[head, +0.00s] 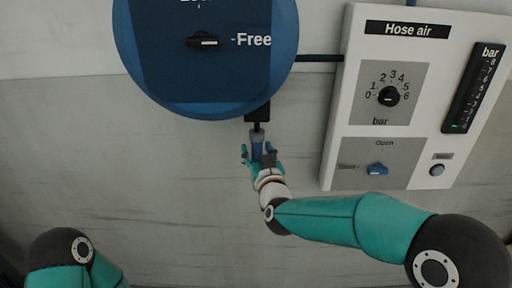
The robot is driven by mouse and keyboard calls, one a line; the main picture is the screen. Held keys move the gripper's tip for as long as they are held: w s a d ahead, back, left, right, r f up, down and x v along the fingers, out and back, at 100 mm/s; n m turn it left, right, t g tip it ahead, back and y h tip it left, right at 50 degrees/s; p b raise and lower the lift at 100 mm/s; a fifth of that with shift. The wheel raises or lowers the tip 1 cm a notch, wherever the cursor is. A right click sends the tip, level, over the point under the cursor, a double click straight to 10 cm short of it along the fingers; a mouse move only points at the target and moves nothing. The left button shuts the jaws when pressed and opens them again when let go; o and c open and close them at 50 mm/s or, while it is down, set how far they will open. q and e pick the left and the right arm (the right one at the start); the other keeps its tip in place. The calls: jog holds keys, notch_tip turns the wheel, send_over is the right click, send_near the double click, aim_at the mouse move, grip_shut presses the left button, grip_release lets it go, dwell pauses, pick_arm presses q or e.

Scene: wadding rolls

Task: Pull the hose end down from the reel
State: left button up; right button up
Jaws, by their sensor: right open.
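The blue round hose reel (205,95) is on the wall at the top, with a black knob (203,41) near the word "Free". A black outlet (258,113) sits at its lower right edge.
A white "Hose air" panel (334,150) is on the wall to the right, with a pressure dial (388,96), a blue valve knob (377,169), a grey button (437,170) and a bar gauge (473,88). A dark pipe (318,58) joins it to the reel. The wall below the reel is clear.

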jog(key=shift+w, duration=0.25)
grip_shut()
dwell(0.3)
notch_tip(320, 180, down, 32)
jog(key=b, duration=2.9)
jog(key=shift+r, duration=0.25)
jog(key=shift+a, duration=0.1)
grip_release()
jog(key=shift+r, duration=0.1)
